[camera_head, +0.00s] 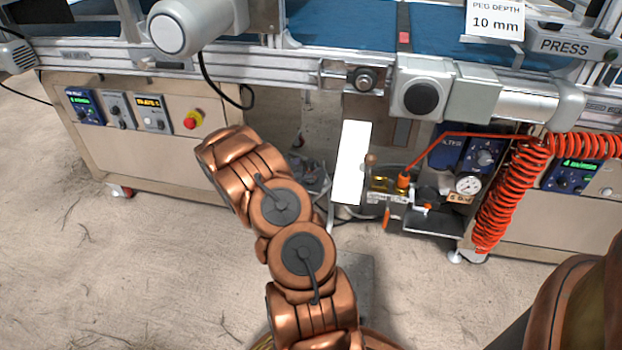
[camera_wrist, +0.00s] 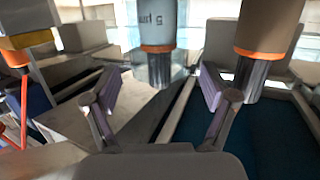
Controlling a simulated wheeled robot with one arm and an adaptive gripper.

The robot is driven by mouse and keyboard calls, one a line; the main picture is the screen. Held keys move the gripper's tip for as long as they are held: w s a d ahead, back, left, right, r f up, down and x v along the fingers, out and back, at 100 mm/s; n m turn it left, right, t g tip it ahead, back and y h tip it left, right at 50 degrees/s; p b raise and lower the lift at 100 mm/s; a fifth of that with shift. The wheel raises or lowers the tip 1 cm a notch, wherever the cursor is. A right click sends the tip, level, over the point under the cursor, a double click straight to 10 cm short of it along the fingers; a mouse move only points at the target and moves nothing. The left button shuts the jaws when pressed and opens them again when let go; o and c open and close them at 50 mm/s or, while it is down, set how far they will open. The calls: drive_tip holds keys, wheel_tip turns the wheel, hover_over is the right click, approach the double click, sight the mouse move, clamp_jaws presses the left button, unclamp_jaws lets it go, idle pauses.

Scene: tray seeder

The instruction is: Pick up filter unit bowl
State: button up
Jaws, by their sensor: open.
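In the wrist view my gripper (camera_wrist: 160,84) is open, one finger on each side, with nothing clamped. Just beyond the fingertips hangs a grey-blue cylinder (camera_wrist: 160,20) with lettering and an orange ring. A clear bowl-like shape (camera_wrist: 143,70) shows around its dark ribbed lower end, between the finger lines; I cannot tell if the fingers touch it. A brown cylinder (camera_wrist: 268,25) with an orange ring and dark ribbed end hangs to the right. In the head view, small amber parts (camera_head: 380,183) sit under the machine beside the white panel. My gripper is not clearly visible there.
A white panel (camera_head: 351,162) stands left of the amber parts. A red coiled hose (camera_head: 510,190), a pressure gauge (camera_head: 468,184) and a dark tray (camera_head: 433,222) are to the right. The conveyor frame (camera_head: 200,58) runs above. The floor at left is open.

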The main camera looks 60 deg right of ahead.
drive_tip(key=shift+s+d+f+b, duration=0.1)
drive_tip(key=shift+d+f+b, duration=0.05)
drive_tip(key=shift+d, duration=0.45)
drive_tip(key=shift+d+f+b, duration=0.15)
drive_tip(key=shift+d, duration=0.4)
drive_tip(key=c, duration=1.3)
drive_tip(key=shift+r, duration=0.1)
